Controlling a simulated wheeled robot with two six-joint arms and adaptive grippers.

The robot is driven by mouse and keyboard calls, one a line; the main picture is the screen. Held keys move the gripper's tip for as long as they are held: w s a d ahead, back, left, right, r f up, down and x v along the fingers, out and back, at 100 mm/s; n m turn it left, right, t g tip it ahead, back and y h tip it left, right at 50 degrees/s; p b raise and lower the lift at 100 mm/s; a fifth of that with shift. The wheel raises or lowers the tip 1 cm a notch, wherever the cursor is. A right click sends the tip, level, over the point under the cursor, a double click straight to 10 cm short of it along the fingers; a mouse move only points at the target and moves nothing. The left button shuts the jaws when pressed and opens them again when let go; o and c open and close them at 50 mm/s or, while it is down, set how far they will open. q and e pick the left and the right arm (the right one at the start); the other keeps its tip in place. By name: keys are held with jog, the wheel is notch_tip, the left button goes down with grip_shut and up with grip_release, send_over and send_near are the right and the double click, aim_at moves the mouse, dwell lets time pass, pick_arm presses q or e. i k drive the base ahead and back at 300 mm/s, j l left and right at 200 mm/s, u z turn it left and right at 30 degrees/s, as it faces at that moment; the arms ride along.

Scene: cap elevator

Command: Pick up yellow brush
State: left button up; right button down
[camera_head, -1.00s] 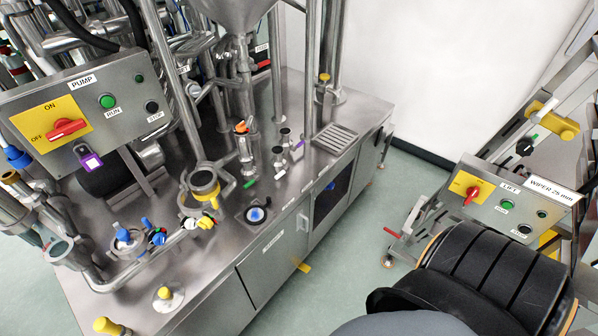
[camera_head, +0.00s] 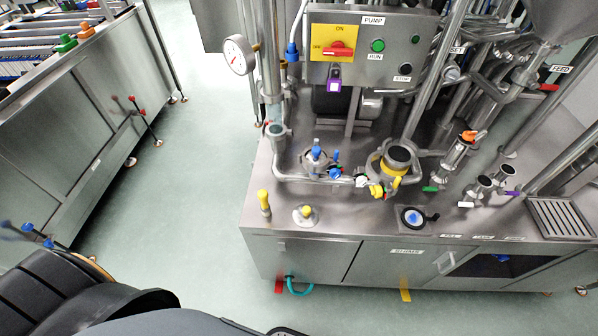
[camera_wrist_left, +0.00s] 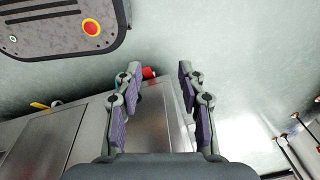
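A yellow flat piece (camera_head: 405,289) sticks out at the bottom front edge of the steel cabinet in the head view; it looks like the yellow brush, but only part shows. What seems to be the same yellow piece (camera_wrist_left: 45,105) lies left of my left gripper in the left wrist view. My left gripper (camera_wrist_left: 158,75) is open and empty, with its two fingers apart. It points toward the cabinet's lower edge, near a red piece (camera_wrist_left: 148,73), and is apart from the yellow piece. Neither gripper shows in the head view.
A red piece (camera_head: 279,285) and a teal loop (camera_head: 299,287) also sit at the cabinet's bottom edge. The bench top carries pipes, valves and a yellow-topped upright item (camera_head: 264,201). The pump panel (camera_head: 366,52) stands behind. Green floor (camera_head: 190,210) is clear on the left.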

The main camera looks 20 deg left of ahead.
aim_at(263, 194)
jog(key=u, duration=0.95)
